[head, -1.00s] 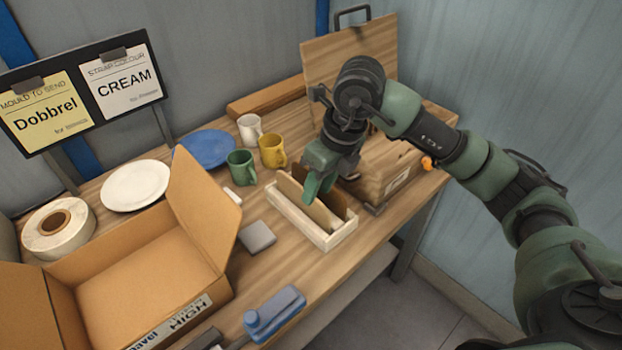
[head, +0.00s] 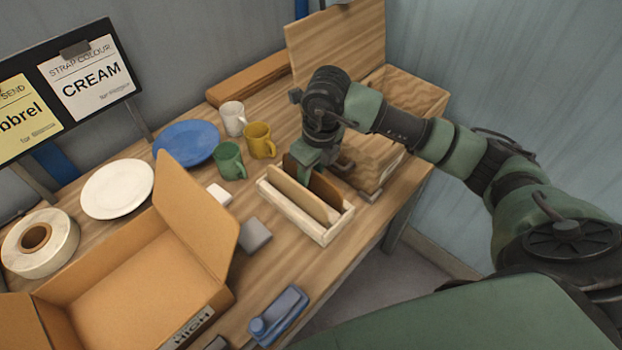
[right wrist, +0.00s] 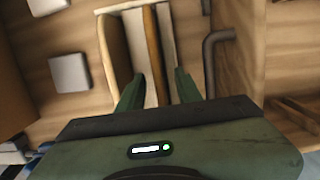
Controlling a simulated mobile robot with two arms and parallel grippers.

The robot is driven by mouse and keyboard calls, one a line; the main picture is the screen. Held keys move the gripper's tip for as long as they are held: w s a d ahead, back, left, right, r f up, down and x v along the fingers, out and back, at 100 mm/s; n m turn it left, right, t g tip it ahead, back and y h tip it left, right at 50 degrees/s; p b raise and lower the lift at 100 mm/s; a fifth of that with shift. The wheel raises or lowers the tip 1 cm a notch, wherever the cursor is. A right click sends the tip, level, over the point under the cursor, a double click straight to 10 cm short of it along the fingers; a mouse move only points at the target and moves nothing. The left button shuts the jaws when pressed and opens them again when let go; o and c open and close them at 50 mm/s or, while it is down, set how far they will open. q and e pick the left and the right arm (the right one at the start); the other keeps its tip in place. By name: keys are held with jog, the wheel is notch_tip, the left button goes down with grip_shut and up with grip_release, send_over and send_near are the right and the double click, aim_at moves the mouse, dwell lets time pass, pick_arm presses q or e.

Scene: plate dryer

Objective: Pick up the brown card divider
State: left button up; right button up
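The brown card divider (head: 326,190) stands upright in a small pale wooden rack (head: 322,238), beside a lighter tan divider (head: 298,196). My right gripper (head: 304,160) is over the rack's far end, by the brown divider's top. In the right wrist view the right gripper (right wrist: 158,88) is open. Its fingers reach toward the rack, one on each side of the line of the brown divider (right wrist: 153,45). The tan divider (right wrist: 115,48) lies left of the fingers. I cannot tell whether a finger touches the brown divider. My left gripper is not in view.
A wooden box (head: 415,95) with a raised lid stands close right of the rack. Green (head: 229,160), yellow (head: 259,140) and white (head: 233,118) mugs stand behind left. A grey block (head: 254,236), blue tool (head: 279,314) and open carton (head: 130,290) lie left and in front.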

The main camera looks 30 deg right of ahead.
jog(key=c, duration=0.7)
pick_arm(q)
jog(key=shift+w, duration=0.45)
pick_arm(e)
grip_shut()
